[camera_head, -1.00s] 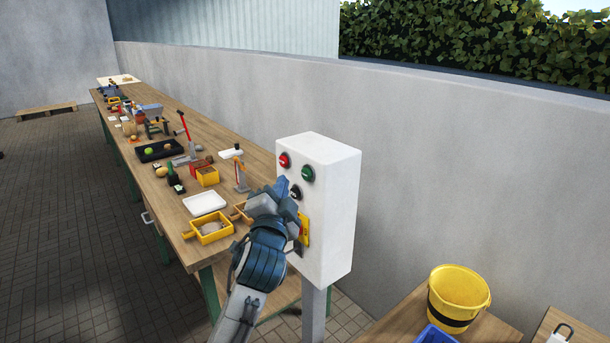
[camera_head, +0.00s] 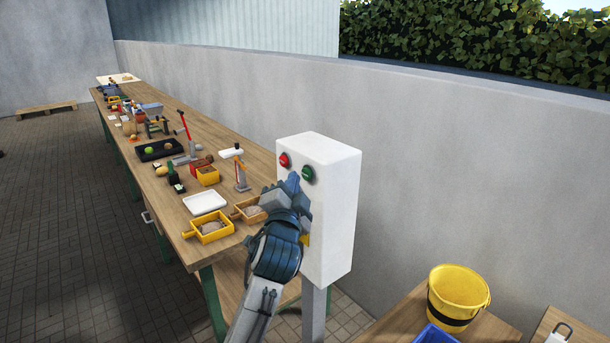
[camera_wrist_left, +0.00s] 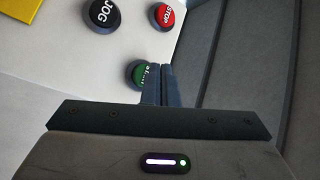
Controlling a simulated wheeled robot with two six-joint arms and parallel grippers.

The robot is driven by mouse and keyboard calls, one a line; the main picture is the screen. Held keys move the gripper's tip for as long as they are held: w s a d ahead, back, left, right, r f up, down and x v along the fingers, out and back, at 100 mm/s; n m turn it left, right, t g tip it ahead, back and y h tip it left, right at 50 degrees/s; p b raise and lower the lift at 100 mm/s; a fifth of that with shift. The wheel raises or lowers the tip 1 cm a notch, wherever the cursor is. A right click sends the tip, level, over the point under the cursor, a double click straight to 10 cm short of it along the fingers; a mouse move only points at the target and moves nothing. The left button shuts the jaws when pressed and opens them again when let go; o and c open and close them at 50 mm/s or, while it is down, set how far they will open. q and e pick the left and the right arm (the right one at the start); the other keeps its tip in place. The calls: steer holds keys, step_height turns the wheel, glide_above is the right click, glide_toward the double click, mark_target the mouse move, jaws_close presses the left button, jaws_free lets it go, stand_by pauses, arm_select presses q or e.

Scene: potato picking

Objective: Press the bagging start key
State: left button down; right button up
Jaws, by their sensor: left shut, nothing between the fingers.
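The white control box (camera_head: 335,200) stands on a post at the end of the bench. The green start key (camera_head: 307,174) is on its front face, right of the red stop key (camera_head: 284,160). My left gripper (camera_head: 293,182) is shut and empty, its tips just beside the green key. In the left wrist view the closed fingers (camera_wrist_left: 160,75) overlap the right edge of the green key (camera_wrist_left: 138,74); contact cannot be told. The red STOP key (camera_wrist_left: 162,16) and black JOG key (camera_wrist_left: 104,14) also show there. In the head view the JOG key is hidden behind my gripper.
The long wooden bench (camera_head: 222,240) at the left holds yellow scoops, a white tray (camera_head: 204,202) and several tools. A yellow bucket (camera_head: 458,298) stands at the lower right. A grey wall (camera_head: 440,170) runs behind the box.

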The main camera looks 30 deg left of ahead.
stand_by(1.1)
stand_by(0.3)
arm_select(q)
steer(key=shift+w+d, duration=0.15)
steer(key=shift+w, duration=0.25)
